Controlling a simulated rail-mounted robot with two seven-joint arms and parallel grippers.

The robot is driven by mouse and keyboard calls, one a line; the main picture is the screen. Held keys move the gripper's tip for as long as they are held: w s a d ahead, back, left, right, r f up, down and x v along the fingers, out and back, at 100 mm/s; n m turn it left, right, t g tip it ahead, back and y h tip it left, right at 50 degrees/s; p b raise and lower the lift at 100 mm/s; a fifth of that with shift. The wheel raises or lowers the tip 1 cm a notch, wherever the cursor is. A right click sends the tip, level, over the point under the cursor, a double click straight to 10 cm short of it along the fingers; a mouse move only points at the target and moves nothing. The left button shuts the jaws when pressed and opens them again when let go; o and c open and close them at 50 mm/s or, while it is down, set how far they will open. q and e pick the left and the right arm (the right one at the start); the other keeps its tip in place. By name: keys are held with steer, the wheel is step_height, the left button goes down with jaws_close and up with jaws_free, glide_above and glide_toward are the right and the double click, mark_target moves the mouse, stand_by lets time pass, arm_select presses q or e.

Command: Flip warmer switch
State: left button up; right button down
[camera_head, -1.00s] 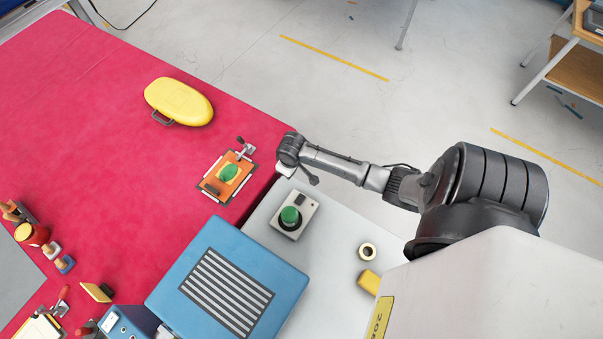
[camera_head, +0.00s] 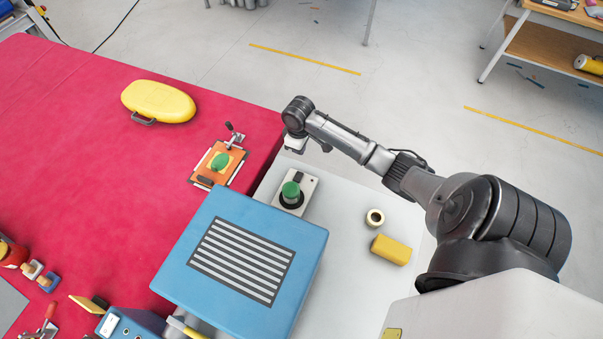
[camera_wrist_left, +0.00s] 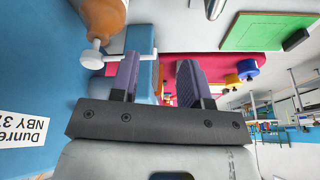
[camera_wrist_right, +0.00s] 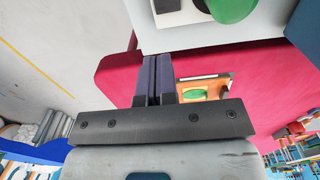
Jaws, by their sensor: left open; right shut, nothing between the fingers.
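A blue box with a striped grille on top (camera_head: 266,222) stands at the lower middle of the head view; I cannot tell if it is the warmer. A smaller blue box (camera_head: 117,326) with a light panel shows at the bottom edge. A grey control box (camera_head: 282,208) carries a green knob (camera_head: 291,190) and a black switch-like part (camera_head: 300,176). My right gripper (camera_head: 293,146) is shut and empty, above the table beyond this box; the right wrist view also shows it (camera_wrist_right: 158,60). My left gripper (camera_wrist_left: 158,62) is open and empty near a white round knob (camera_wrist_left: 92,60).
An orange clamp board (camera_head: 213,171) and a yellow case (camera_head: 158,101) lie on the red cloth (camera_head: 75,130). An orange-brown rounded object (camera_wrist_left: 103,15) is close to my left gripper.

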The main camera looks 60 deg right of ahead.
mark_target(299, 174)
step_height(299, 174, down, 13)
steer(key=shift+r+b, duration=0.1)
steer(key=shift+b, duration=0.4)
steer(key=shift+f, duration=0.65)
arm_select(q)
steer(key=shift+d+f, duration=0.2)
steer(key=shift+f, duration=0.4)
steer(key=shift+a, duration=0.1)
